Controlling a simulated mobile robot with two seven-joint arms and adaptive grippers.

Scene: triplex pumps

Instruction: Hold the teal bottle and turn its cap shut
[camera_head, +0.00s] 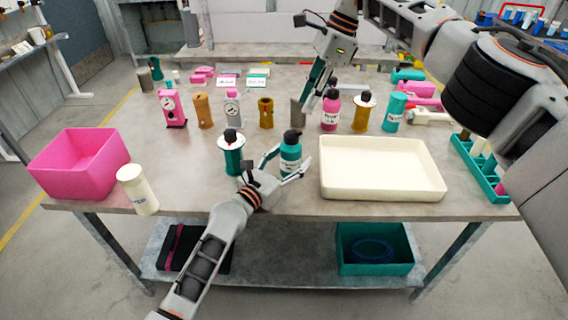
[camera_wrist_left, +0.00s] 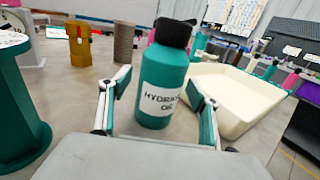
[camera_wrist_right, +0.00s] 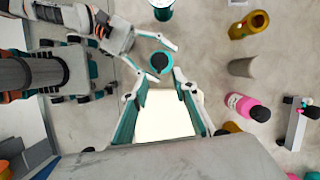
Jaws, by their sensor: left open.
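The teal bottle (camera_head: 290,158), labelled hydraulic oil, stands upright on the table. Its black cap (camera_head: 292,136) sits on top; I cannot tell how tightly. My left gripper (camera_head: 287,168) is open, its fingers low on either side of the bottle. The left wrist view shows the bottle (camera_wrist_left: 162,90) between the spread fingers, with gaps visible. My right gripper (camera_head: 314,92) is raised above the table, farther back than the bottle. In the right wrist view its fingers (camera_wrist_right: 160,80) are apart and empty, and the cap (camera_wrist_right: 158,62) shows beyond them from above.
A cream tray (camera_head: 382,194) is right of the bottle. A teal, dark-topped container (camera_head: 231,158) stands to its left. A pink bottle (camera_head: 330,112) and a grey cylinder (camera_head: 297,112) stand behind. A pink bin (camera_head: 78,165) and white bottle (camera_head: 138,190) are at the left edge.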

